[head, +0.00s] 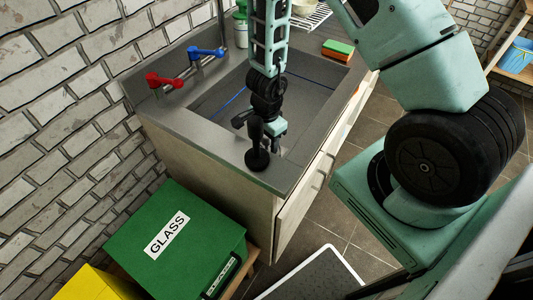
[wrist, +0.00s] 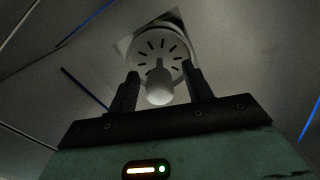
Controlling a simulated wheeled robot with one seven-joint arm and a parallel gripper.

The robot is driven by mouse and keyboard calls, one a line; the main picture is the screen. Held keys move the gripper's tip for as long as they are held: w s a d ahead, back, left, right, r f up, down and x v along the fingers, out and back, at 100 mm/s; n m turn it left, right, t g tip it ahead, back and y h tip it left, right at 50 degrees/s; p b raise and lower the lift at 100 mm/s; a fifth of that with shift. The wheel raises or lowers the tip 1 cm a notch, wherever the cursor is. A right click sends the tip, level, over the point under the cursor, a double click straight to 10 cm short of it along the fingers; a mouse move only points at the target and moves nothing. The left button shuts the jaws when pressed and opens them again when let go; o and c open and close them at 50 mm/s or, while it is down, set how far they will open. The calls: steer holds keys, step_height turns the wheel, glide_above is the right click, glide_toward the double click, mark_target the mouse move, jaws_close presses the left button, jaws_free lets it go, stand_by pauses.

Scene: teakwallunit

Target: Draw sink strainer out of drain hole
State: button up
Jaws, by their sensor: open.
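The sink strainer (wrist: 152,48) is a pale round disc with dark slots. It sits at the drain, in a lighter square patch of the sink floor, in the wrist view. Its rounded knob (wrist: 160,88) stands out toward my gripper. My gripper (wrist: 160,74) is open, with one dark finger on each side of the knob. Small gaps show between knob and fingers, so it does not look gripped. In the head view my arm reaches over the grey sink (head: 310,100), and I cannot make out the strainer there.
A red tap handle (head: 164,80) and a blue one (head: 206,52) stand at the sink's back left. A sponge (head: 338,49) lies on the right rim, near a wire rack (head: 308,17). A green glass bin (head: 178,238) and a yellow box (head: 92,285) stand in front.

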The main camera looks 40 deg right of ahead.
steer(key=shift+r, duration=0.1)
steer(key=shift+c, duration=0.3)
jaws_close()
step_height(320, 180, up, 13)
steer(key=p, duration=1.2)
